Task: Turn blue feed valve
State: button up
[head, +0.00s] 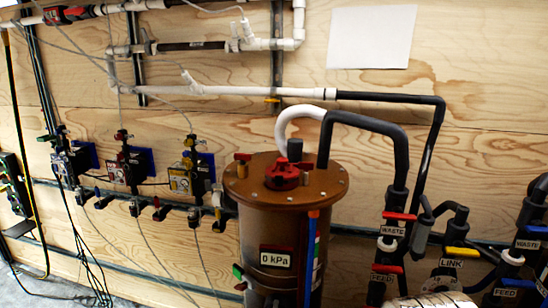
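A blue valve handle (519,283) shows low at the right edge of the head view, on dark pipework. A label reading FEED (504,292) sits just below and left of it. Another blue handle (536,229) is above it, by a label reading WASTE (527,244). The lower part of the feed pipe is cut off by the frame. My gripper is not seen, so its place relative to the valve cannot be told.
A brown filter tank (272,222) with a red knob and a 0 kPa display stands centre. Left of the blue feed valve are red-handled valves (399,216) and a yellow LINK handle (462,252). A pale crinkled thing (432,301) crosses the bottom edge. Cables hang at left.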

aim_at(515, 281)
jog(key=z, duration=0.6)
jog(key=i, duration=0.35)
